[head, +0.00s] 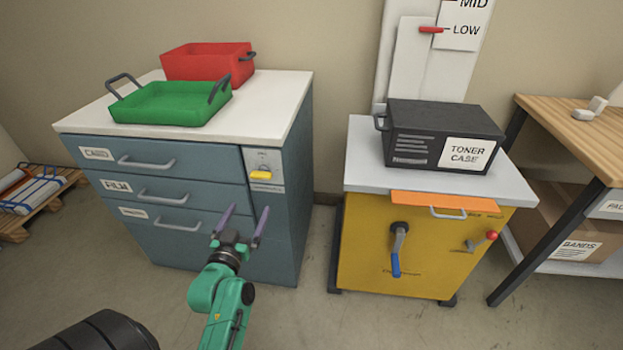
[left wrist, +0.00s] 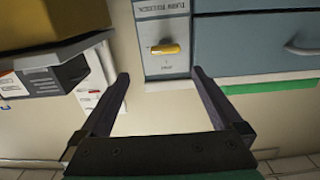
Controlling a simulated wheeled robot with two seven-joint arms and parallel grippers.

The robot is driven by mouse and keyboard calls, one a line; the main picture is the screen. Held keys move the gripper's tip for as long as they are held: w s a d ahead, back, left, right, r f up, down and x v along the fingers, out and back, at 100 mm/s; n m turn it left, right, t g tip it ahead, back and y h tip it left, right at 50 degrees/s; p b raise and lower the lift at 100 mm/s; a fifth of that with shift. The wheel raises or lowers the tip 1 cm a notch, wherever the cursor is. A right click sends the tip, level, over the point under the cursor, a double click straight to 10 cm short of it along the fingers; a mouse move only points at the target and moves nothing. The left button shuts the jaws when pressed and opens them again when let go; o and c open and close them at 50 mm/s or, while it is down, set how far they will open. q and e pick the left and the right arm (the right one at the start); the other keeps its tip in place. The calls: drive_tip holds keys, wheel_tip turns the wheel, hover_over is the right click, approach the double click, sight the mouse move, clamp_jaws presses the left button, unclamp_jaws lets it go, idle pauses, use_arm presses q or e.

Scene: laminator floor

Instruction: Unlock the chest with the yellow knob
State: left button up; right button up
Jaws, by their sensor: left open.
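The blue-grey drawer chest (head: 196,215) stands at the left in the head view, its drawers shut. The yellow knob (head: 261,175) sits on a light grey plate at the chest's upper right front. In the left wrist view the knob (left wrist: 166,48) shows ahead of the fingers, lying roughly sideways across the upside-down plate (left wrist: 163,25). My left gripper (head: 242,222) is open and empty, below the knob in the head view and apart from it. The gripper's open fingers (left wrist: 163,98) also show in the left wrist view. My right gripper is not in view.
Green (head: 172,104) and red (head: 207,64) trays stand on the chest. To the right, a yellow cabinet (head: 360,255) with a blue-handled crank bears a black toner case (head: 442,135). A wooden table (head: 575,125) stands farther right. Floor between chest and cabinet is clear.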

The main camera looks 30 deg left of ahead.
use_arm(q)
drive_tip(key=a, duration=0.2)
drive_tip(key=b, duration=0.2)
approach(259, 178)
drive_tip(key=w, duration=0.2)
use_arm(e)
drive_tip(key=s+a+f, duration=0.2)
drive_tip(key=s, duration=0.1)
use_arm(q)
drive_tip(key=b+x, duration=0.1)
drive_tip(key=x, duration=0.2)
drive_tip(key=b+x, duration=0.1)
drive_tip(key=x, duration=0.3)
drive_tip(key=shift+s+a, duration=0.15)
drive_tip(key=shift+a, duration=0.1)
drive_tip(key=shift+w+a+b, duration=0.1)
drive_tip(key=shift+w+b, duration=0.2)
drive_tip(key=shift+w, duration=0.1)
drive_tip(key=shift+r, duration=0.1)
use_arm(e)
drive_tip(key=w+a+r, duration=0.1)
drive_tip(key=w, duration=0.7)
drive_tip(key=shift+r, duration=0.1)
use_arm(q)
drive_tip(key=c, duration=1.2)
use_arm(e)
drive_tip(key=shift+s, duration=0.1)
